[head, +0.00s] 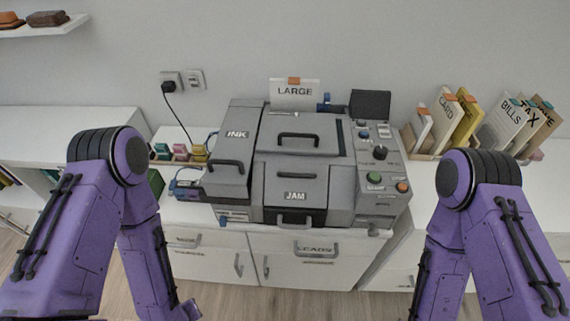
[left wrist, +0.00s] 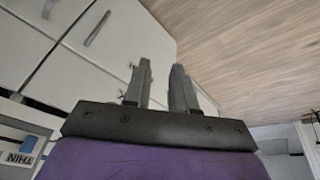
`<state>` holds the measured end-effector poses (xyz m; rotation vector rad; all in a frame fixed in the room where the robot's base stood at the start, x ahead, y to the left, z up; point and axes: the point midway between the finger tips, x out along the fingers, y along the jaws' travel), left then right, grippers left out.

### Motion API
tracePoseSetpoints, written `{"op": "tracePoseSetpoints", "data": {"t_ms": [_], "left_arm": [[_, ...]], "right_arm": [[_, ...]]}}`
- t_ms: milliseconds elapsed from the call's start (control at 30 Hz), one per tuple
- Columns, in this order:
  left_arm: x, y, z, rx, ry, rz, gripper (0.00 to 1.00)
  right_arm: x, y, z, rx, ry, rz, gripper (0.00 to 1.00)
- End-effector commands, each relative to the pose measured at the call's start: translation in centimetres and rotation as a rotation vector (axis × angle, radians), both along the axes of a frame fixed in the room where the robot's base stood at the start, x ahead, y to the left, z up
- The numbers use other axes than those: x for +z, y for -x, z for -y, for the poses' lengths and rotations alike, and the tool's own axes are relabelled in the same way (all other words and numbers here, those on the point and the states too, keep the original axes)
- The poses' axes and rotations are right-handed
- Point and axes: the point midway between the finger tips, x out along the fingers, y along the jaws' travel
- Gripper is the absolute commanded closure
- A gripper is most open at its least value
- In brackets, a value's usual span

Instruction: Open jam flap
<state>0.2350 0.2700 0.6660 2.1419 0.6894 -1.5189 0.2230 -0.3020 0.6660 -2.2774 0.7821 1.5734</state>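A grey machine stands on the white desk in the head view.
An ink cover (head: 229,150) with a handle is left of the jam flap. A control panel (head: 376,165) with knobs and buttons is at the right. A "LARGE" card (head: 295,92) stands behind. Card holders (head: 440,130) stand at the right. Cabinet doors (head: 307,262) are below.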

Motion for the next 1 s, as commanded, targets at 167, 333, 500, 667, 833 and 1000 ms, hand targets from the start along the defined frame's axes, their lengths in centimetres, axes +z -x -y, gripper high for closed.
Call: {"op": "tracePoseSetpoints", "data": {"t_ms": [167,333,500,667,833,1000], "left_arm": [[3.7,-10.1,12.2,0.133,0.61,0.205,0.75],[16.0,-19.0,18.0,0.069,1.08,0.466,0.75],[23.6,-21.7,18.4,-0.016,1.253,0.614,0.75],[24.2,-22.9,19.5,-0.033,1.265,0.627,0.75],[23.6,-25.4,22.3,-0.031,1.266,0.625,0.75],[23.1,-27.8,24.6,-0.026,1.266,0.626,0.75]], "right_arm": [[-3.2,0.1,0.0,-0.001,0.0,-0.003,0.43],[-5.1,0.1,0.0,-0.001,0.0,-0.003,0.43],[-5.7,0.1,0.0,-0.001,0.0,-0.002,0.43],[-5.5,0.1,0.0,0.0,0.0,-0.001,0.43],[-5.2,0.1,0.0,0.0,0.0,-0.001,0.43],[-4.7,0.1,0.0,0.0,0.0,-0.001,0.43]]}}
